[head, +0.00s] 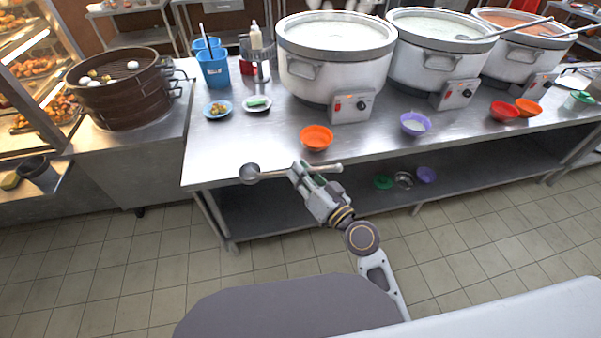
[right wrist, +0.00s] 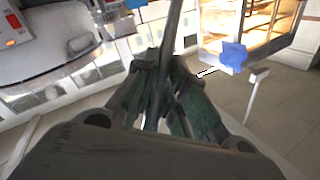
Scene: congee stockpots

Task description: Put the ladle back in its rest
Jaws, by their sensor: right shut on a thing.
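The ladle (head: 271,174) is a metal one with a round bowl at its left end and a pale handle end to the right. My right gripper (head: 303,171) is shut on its handle, holding it roughly level by the front edge of the steel counter. In the right wrist view the dark handle (right wrist: 172,50) runs between the fingers of the gripper (right wrist: 162,75). A blue container (head: 213,70) with a dark handle standing in it is at the counter's back left; I cannot tell whether it is the rest. My left gripper is not in view.
Three white stockpots (head: 332,75) stand along the back of the counter (head: 240,150); ladles lie across the ones at right. An orange bowl (head: 316,137), a purple bowl (head: 415,123) and two small plates sit in front. A dark steamer (head: 125,95) stands at left.

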